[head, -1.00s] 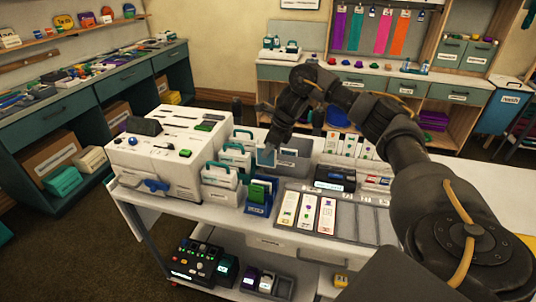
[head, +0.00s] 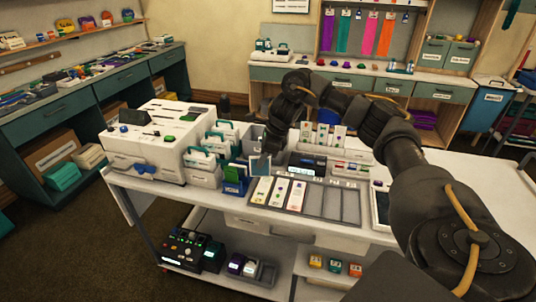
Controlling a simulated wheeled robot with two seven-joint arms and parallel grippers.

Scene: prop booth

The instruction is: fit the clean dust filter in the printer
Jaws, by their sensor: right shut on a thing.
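The white printer (head: 150,150) stands at the left end of the cart, with a blue lever low on its front. My right gripper (head: 264,152) points down over the middle of the cart. It is shut on a small, flat, square panel with a grey-blue face, which looks like the dust filter (head: 260,165). The panel is upright, right of the blue rack (head: 233,187) and well apart from the printer. The fingertips are dark and partly hard to make out. My left gripper is not in view.
White units with teal handles (head: 203,165) stand between printer and panel. A grey tray (head: 328,203) with several cards lies in front. A dark device with a small display (head: 305,163) and upright cards (head: 322,138) stand to the right. The cart's right end has bare room.

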